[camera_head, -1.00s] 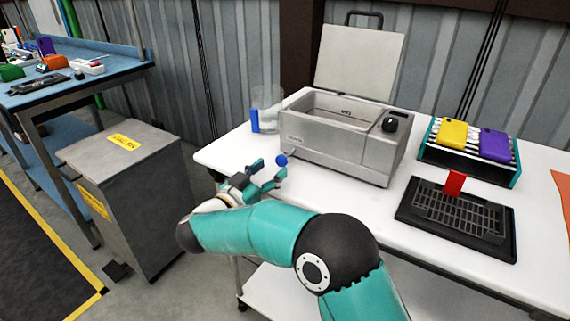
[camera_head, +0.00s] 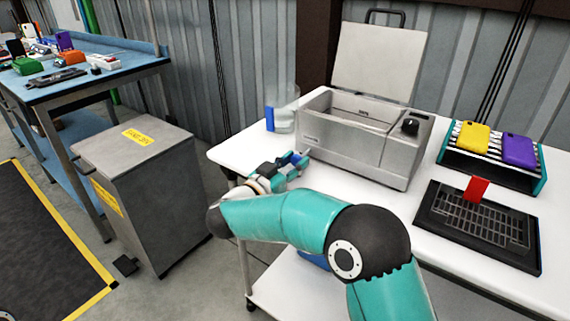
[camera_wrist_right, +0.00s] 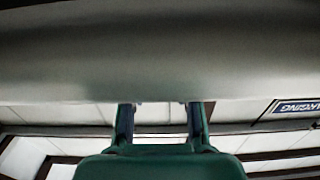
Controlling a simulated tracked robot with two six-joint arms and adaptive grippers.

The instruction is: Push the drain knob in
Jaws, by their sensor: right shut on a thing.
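The steel bath (camera_head: 345,145) stands on the white table with its lid (camera_head: 378,62) up. The blue drain knob (camera_head: 302,158) is at the bath's lower left side, mostly covered by my right gripper (camera_head: 298,161). The right gripper's fingers are shut on the knob, close to the bath wall. In the right wrist view the two fingertips (camera_wrist_right: 161,112) reach up toward a large grey surface; the knob cannot be made out there. My left gripper is not in view.
A clear beaker (camera_head: 283,117) stands behind the gripper. To the right are a black tray (camera_head: 437,220) with a red piece and a rack (camera_head: 545,172) with yellow and purple cases. A grey bin (camera_head: 150,195) stands left of the table.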

